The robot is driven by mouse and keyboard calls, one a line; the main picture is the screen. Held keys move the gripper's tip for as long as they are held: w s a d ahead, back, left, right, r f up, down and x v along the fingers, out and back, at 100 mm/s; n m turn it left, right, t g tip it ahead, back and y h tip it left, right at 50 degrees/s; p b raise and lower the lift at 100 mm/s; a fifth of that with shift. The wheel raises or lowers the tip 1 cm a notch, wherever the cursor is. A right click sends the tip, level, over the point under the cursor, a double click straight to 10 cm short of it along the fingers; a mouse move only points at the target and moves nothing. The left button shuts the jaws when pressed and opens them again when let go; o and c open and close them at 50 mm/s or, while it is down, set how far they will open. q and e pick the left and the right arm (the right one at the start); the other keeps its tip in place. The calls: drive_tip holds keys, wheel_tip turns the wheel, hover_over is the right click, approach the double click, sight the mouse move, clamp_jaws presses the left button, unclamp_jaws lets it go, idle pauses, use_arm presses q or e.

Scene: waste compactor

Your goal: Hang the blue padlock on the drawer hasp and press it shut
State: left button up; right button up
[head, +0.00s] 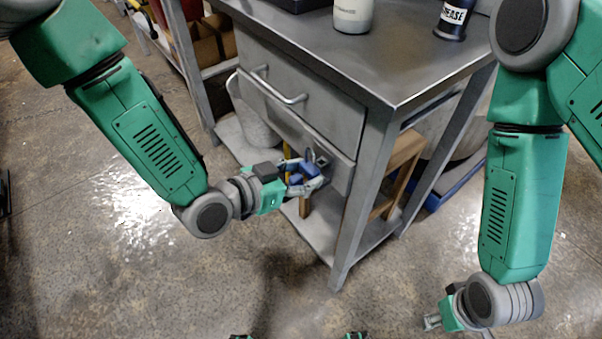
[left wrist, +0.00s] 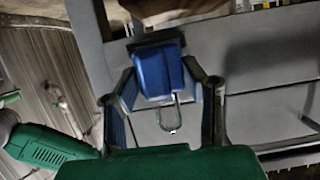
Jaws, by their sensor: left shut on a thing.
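The blue padlock (head: 309,171) is between the fingers of my left gripper (head: 305,180), which is shut on it beside the cabinet front. In the left wrist view the padlock (left wrist: 157,72) shows its blue body between both fingers. Its thin metal shackle (left wrist: 173,129) sticks out of the body and looks open, with one end apart from the body. A small dark fitting (head: 321,159), perhaps the drawer hasp, is just beyond the gripper on the lower drawer front (head: 290,125). Whether the shackle touches it cannot be told. My right gripper (head: 432,322) is low at the right, away from the cabinet; its jaws are too small to judge.
The steel workbench (head: 390,60) has an upper drawer with a bar handle (head: 280,86). A white bottle (head: 353,14) and a dark grease container (head: 454,18) stand on top. A bench leg (head: 358,200) is right of my left gripper. The floor in front is clear.

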use_arm(q)
drive_tip(key=shift+w+d, duration=0.55)
drive_tip(key=shift+d, duration=0.25)
drive_tip(key=shift+f, duration=0.2)
idle(0.7)
drive_tip(key=o, duration=1.2)
drive_tip(key=shift+c, duration=0.5)
drive_tip(key=shift+p+v, duration=0.65)
drive_tip(key=shift+v, duration=0.55)
drive_tip(key=shift+p+v, duration=1.05)
drive_tip(key=shift+v, duration=1.25)
